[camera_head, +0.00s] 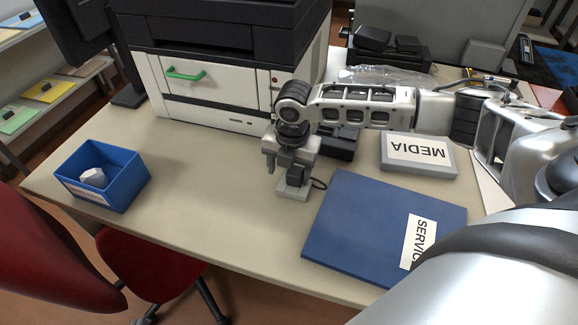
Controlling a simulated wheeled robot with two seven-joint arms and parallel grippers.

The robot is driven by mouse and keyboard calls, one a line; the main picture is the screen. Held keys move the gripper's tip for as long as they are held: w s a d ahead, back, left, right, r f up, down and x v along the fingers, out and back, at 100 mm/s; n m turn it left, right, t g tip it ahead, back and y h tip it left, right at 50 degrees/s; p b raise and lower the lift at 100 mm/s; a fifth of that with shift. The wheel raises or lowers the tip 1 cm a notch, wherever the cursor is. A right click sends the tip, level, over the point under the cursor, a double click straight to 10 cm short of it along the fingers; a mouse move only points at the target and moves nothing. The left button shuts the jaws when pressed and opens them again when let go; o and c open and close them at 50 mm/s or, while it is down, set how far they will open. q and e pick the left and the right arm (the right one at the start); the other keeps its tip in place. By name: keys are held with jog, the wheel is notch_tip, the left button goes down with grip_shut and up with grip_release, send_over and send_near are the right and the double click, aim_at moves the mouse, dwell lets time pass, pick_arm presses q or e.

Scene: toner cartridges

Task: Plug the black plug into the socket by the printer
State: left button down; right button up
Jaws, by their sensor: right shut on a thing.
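My right gripper (289,168) reaches in from the right and points down in front of the printer (215,75). It is shut on the black plug (296,177), which shows as a small dark block low between the fingers. A thin black cord (319,184) curves out to its right. A light grey block that looks like the socket (292,194) sits on the table directly under the plug. The fingers hide part of the plug, and I cannot tell whether it is inside the socket or just above it. My left gripper is not in view.
A blue bin (128,191) with a crumpled white piece stands at the left. A blue folder (345,215) and a grey box marked MEDIA (443,168) lie right of the gripper. A dark block (337,146) sits behind it. The table's front left is clear.

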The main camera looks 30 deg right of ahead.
jog(key=shift+s+d+r+g+p, duration=0.15)
jog(key=shift+s+p, duration=0.15)
jog(key=shift+p, duration=1.05)
jog(key=shift+s+d+f+g+p, duration=0.15)
jog(key=shift+s+p, duration=0.15)
jog(key=shift+p, duration=1)
jog(key=r, duration=0.4)
jog(key=r+p, duration=0.1)
jog(key=r, duration=0.1)
jog(key=shift+w+a+r, duration=0.25)
jog(key=shift+w+r, duration=0.1)
jog(key=shift+r+t, duration=0.4)
jog(key=shift+r, duration=0.25)
